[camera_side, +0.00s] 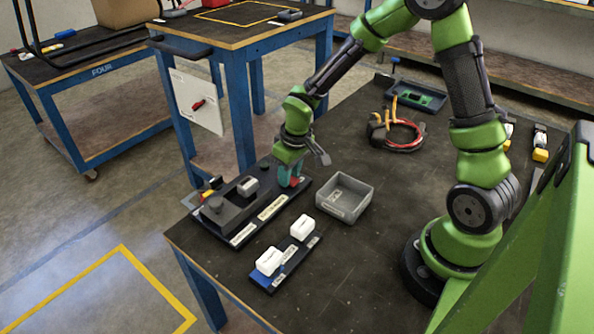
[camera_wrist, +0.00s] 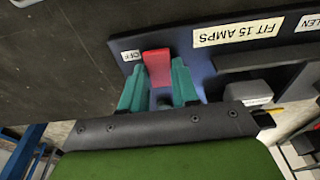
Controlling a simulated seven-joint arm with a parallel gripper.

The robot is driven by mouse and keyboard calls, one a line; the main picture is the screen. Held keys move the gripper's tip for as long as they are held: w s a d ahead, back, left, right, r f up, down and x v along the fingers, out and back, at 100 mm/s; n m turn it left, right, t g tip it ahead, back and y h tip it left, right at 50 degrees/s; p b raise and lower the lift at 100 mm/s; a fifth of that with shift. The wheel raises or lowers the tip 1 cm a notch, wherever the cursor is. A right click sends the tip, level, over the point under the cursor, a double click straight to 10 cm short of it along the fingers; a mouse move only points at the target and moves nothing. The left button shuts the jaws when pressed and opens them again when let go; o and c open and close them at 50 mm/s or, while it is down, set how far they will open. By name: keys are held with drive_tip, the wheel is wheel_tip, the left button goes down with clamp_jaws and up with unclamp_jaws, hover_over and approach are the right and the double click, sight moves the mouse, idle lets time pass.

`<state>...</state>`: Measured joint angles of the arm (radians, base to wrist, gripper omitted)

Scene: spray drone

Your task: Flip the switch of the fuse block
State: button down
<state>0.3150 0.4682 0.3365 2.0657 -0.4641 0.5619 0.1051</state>
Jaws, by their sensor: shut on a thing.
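The fuse block is a dark panel (camera_side: 243,231) at the table's left edge in the side view, with white labels along its front. In the wrist view its blue-black plate (camera_wrist: 205,62) carries a "FIT 15 AMPS" label and a small "OFF" label (camera_wrist: 131,56). Its red switch (camera_wrist: 157,65) stands between the teal fingers of my gripper (camera_wrist: 157,88). My gripper (camera_side: 290,178) is over the panel's right end in the side view, shut on the switch. The fingers hide part of the switch there.
An open grey tray (camera_side: 345,197) stands right of the panel. White blocks (camera_side: 269,262) sit on a small blue-and-black holder in front. A red-and-black cable loop (camera_side: 397,137) and a dark tray (camera_side: 417,95) lie farther back. The table's middle is mostly clear.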

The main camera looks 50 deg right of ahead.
drive_tip(key=shift+s+t, duration=0.3)
drive_tip(key=shift+t, duration=1)
drive_tip(key=c, duration=0.8)
unclamp_jaws()
drive_tip(key=shift+c, duration=0.2)
drive_tip(key=v, duration=1.6)
drive_tip(key=shift+s+r, duration=0.3)
drive_tip(key=shift+r, duration=0.05)
